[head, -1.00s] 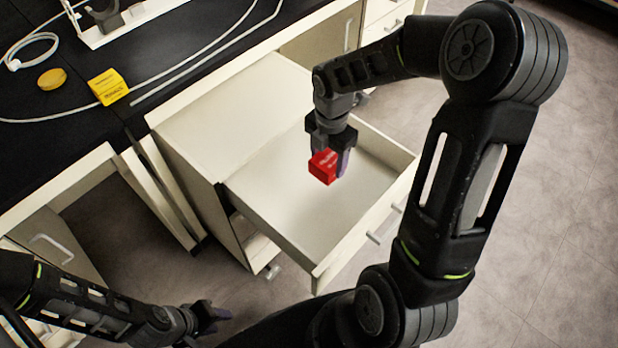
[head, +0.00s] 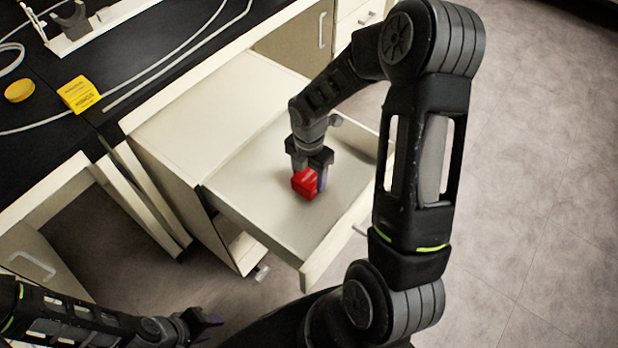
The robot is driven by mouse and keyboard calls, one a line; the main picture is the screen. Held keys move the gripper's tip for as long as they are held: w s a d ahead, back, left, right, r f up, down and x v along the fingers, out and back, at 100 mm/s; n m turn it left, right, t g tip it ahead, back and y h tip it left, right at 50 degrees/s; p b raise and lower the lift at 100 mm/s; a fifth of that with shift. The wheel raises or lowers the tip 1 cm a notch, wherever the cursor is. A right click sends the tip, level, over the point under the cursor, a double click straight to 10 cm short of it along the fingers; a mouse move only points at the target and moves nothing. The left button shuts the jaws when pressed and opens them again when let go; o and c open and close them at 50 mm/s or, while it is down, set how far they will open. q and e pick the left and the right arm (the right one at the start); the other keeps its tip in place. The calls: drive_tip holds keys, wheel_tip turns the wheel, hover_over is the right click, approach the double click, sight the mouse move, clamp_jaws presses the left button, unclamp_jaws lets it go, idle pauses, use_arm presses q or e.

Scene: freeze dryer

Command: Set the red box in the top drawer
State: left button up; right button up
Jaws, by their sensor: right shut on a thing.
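The red box (head: 304,183) is between the fingers of my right gripper (head: 309,172), which is shut on it. The box is inside the walls of the open top drawer (head: 250,224), close above its floor; I cannot tell whether it touches. The drawer is pulled out from the cream cabinet (head: 213,113) and looks otherwise empty. My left gripper (head: 200,325) is at the lower left, away from the drawer. Its fingers look spread, with nothing between them.
A black bench top (head: 40,150) at the left holds a yellow box (head: 79,94), a round yellow piece (head: 19,91) and white tubing. Open floor (head: 540,200) lies to the right.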

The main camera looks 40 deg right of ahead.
sight(309, 175)
drive_tip(key=shift+f, duration=0.4)
drive_tip(key=shift+f, duration=0.15)
drive_tip(key=o, duration=1.4)
drive_tip(key=shift+r, duration=0.2)
wheel_tip(309, 175, up, 12)
drive_tip(key=p, duration=0.2)
